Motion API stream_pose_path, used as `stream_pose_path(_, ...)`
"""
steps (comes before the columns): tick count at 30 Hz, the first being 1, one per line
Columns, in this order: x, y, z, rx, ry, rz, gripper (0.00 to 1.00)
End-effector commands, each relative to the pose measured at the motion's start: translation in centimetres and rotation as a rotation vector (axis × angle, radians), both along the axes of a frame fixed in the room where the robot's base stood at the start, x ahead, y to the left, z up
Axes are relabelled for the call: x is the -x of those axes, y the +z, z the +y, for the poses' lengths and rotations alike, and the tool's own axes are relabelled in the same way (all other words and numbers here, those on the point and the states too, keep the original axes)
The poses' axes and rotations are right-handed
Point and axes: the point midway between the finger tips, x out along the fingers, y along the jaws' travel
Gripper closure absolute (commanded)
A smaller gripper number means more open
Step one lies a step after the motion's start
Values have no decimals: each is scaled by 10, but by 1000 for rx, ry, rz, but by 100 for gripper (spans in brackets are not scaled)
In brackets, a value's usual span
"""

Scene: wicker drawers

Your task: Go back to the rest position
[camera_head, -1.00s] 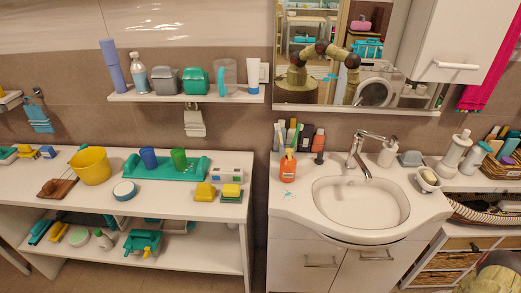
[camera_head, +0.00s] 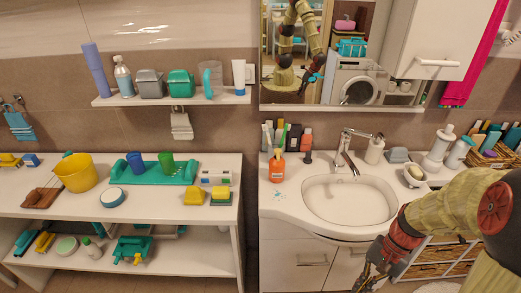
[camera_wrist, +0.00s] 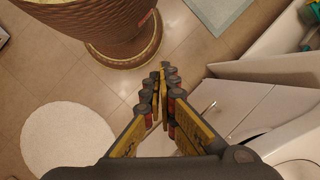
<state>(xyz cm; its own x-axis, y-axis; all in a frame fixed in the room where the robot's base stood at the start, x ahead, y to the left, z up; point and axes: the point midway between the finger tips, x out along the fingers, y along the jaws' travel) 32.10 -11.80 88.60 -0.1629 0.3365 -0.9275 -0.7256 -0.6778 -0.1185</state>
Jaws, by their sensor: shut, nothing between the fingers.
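My gripper (camera_head: 372,270) hangs at the lower right in the head view, in front of the cabinet under the sink. In the wrist view my gripper (camera_wrist: 163,75) points down at the tiled floor. Its fingers are together with nothing between them. It touches nothing that I can see. My arm comes in from the right edge of the head view and covers part of the wicker drawers (camera_head: 433,262).
The white sink (camera_head: 350,222) and its cabinet (camera_head: 290,255) stand behind my gripper. A shelf table (camera_head: 225,215) is at the left. The wrist view shows a wicker basket (camera_wrist: 105,25), a round white rug (camera_wrist: 68,145) and open floor.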

Motion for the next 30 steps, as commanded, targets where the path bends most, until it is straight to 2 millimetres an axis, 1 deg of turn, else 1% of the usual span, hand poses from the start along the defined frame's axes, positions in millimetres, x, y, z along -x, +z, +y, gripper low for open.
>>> stream_pose_path(1,0,16,4,43,70,-45,100)
stream_pose_path(9,5,86,25,250,366,-254,100)
stream_pose_path(14,11,126,44,351,489,-382,100)
stream_pose_path(18,18,162,66,415,576,-510,100)
stream_pose_path(24,22,209,98,460,658,-694,100)
stream_pose_path(27,25,221,110,463,691,-747,100)
stream_pose_path(30,25,223,116,456,713,-759,100)
